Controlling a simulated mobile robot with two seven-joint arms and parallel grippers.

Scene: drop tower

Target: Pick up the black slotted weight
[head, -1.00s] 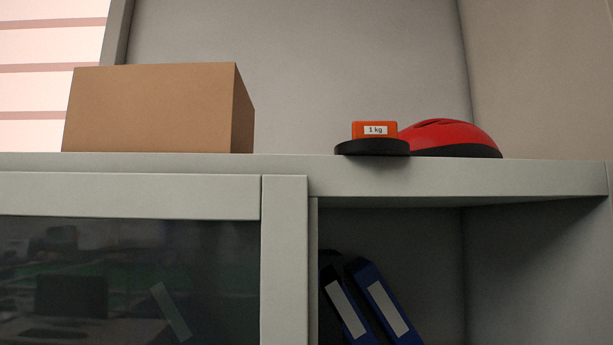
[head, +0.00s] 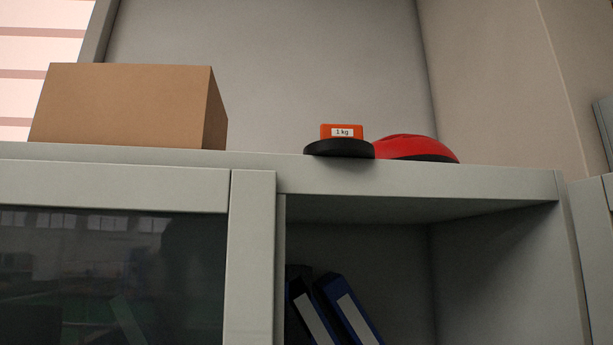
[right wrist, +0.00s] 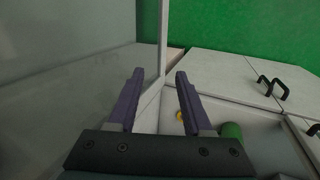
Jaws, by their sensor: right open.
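The black slotted weight (head: 338,149) is a flat dark disc on top of the grey cabinet, at its front edge, in the head view. An orange block labelled "1 kg" (head: 342,132) sits on or just behind it; I cannot tell which. My right gripper (right wrist: 158,76) shows in the right wrist view with its two purple fingers apart and nothing between them. The weight is not in that view. My left gripper is not in view.
A red helmet-like object (head: 411,147) lies right of the weight. A cardboard box (head: 120,105) stands left on the cabinet top (head: 420,180). Blue binders (head: 345,310) lean in the open compartment below. White cabinets with black handles (right wrist: 272,87) show in the wrist view.

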